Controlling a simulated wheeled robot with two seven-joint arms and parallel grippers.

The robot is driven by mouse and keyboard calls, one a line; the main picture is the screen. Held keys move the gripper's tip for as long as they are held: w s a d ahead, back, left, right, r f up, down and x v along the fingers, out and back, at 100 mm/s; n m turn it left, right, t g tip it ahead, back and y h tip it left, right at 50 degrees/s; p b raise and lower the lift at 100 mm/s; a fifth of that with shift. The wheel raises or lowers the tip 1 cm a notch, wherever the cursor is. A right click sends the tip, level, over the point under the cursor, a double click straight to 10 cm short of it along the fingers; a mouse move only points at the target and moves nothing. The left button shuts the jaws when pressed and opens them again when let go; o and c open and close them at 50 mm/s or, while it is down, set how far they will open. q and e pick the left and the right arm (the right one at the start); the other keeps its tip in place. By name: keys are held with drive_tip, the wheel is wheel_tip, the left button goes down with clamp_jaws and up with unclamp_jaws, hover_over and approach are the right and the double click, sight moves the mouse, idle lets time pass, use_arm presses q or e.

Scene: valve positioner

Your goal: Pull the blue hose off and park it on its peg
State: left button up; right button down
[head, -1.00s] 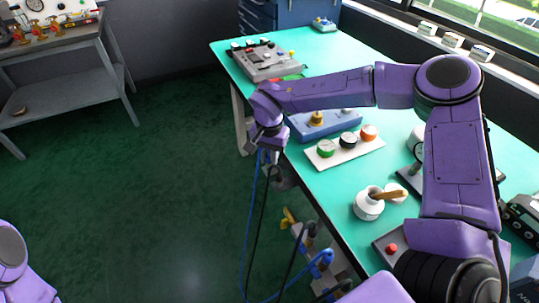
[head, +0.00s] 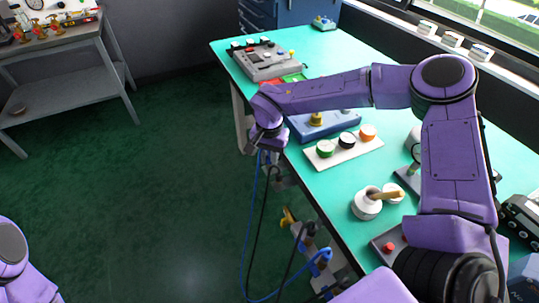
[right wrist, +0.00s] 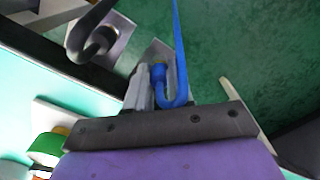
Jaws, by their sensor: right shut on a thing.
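My right gripper (right wrist: 158,88) is shut on the blue hose (right wrist: 180,40). Its blue end (right wrist: 159,80) sits between the fingers, and the hose bends in a tight U beside them. In the head view my right gripper (head: 268,142) is at the table's left edge, its fingers mostly hidden by the wrist. The blue hose (head: 248,210) hangs from there and loops towards a blue fitting (head: 322,260) low at the table's side. In the wrist view a dark hook-shaped hose end (right wrist: 95,42) is on a grey plate (right wrist: 118,32), apart from the fingers. My left gripper is out of view.
A black hose (head: 262,205) hangs close to the blue one. A yellow handle (head: 288,215) sticks out below the table edge. The teal table (head: 330,190) holds a button panel (head: 345,148) and a white pot (head: 366,203). The green floor at left is clear.

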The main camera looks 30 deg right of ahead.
drive_tip(key=shift+f, duration=0.1)
idle(0.3)
drive_tip(key=c, duration=0.9)
unclamp_jaws()
